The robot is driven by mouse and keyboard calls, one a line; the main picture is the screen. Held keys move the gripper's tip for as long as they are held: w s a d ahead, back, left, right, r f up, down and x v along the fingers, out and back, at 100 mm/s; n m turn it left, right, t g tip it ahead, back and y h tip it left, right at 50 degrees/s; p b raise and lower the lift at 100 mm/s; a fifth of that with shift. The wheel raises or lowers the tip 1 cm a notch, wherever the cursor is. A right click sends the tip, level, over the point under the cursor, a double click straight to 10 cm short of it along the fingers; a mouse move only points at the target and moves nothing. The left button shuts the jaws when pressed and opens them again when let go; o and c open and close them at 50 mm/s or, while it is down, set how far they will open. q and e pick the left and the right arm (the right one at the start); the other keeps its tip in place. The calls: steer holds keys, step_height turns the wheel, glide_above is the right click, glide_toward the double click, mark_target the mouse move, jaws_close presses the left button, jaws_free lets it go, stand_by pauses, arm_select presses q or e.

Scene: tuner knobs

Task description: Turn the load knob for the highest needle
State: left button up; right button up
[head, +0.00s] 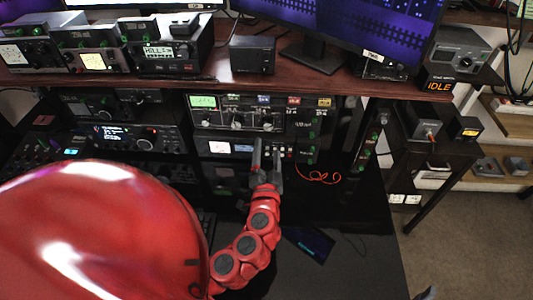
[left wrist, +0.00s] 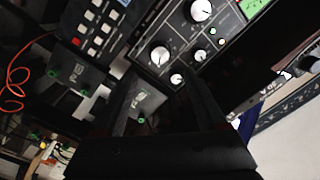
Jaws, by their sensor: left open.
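The tuner (head: 250,113) is a black unit under the desk top, with a lit green meter (head: 203,102) at its left and white-faced knobs. I cannot read the knob labels, so I cannot tell which is the load knob, nor can I read the needle. In the left wrist view two large knobs (left wrist: 160,56) show with smaller ones, and the green meter (left wrist: 256,7) is cut off at the top. My left gripper (head: 267,149) is open, its fingers pointing up below the knob row, apparently apart from the knobs. The right gripper is not in view.
Below the tuner is another panel (head: 238,148) with lit displays. A red cable (head: 320,178) loops to the right. The wooden desk top (head: 225,85) overhangs above, carrying radios and monitors. A box marked IDLE (head: 440,86) sits at right.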

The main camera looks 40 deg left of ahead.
arm_select(q)
steer(key=p+v, duration=0.4)
steer(key=v, duration=0.5)
stand_by(1.6)
